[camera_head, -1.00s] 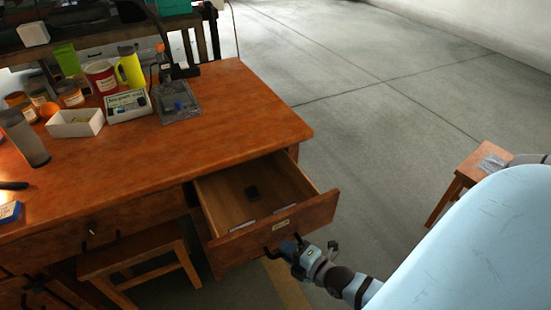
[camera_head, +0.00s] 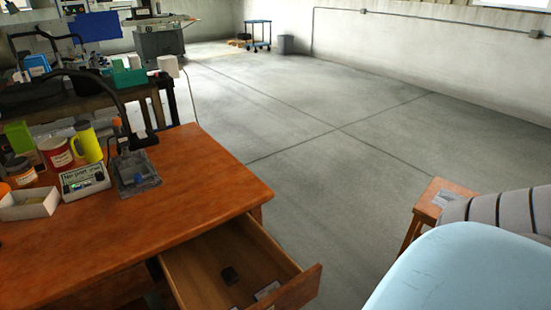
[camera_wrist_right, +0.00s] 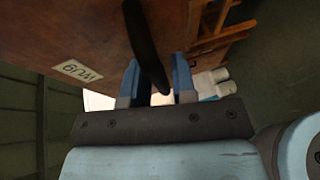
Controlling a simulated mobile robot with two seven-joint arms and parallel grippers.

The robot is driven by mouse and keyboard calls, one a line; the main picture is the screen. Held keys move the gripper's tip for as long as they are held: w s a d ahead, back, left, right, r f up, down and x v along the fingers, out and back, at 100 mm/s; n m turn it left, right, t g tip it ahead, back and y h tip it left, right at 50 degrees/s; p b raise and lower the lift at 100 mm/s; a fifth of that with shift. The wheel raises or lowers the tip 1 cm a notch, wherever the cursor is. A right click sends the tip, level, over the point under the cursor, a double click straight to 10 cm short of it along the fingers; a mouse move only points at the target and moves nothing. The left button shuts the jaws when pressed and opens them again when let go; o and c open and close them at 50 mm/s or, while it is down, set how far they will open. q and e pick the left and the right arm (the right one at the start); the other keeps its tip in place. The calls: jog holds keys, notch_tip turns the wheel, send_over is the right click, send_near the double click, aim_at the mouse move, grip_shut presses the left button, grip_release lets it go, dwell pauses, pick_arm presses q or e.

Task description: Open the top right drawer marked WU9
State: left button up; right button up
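The right drawer (camera_head: 308,285) of the wooden desk (camera_head: 140,215) stands pulled well out at the bottom of the head view. In the right wrist view the drawer front (camera_wrist_right: 60,35) carries an upside-down label (camera_wrist_right: 78,70) reading WU9. A black handle (camera_wrist_right: 146,45) passes between the two blue fingers of my right gripper (camera_wrist_right: 156,75). Whether both fingers press on it is unclear. The handle and right gripper are outside the head view. My left gripper is not in view.
A wooden stool (camera_head: 436,200) stands at right. The grey floor (camera_head: 310,190) beyond the desk is clear.

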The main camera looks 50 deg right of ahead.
jog(key=shift+o, duration=0.8)
jog(key=p+v, duration=0.2)
jog(key=v, duration=1.2)
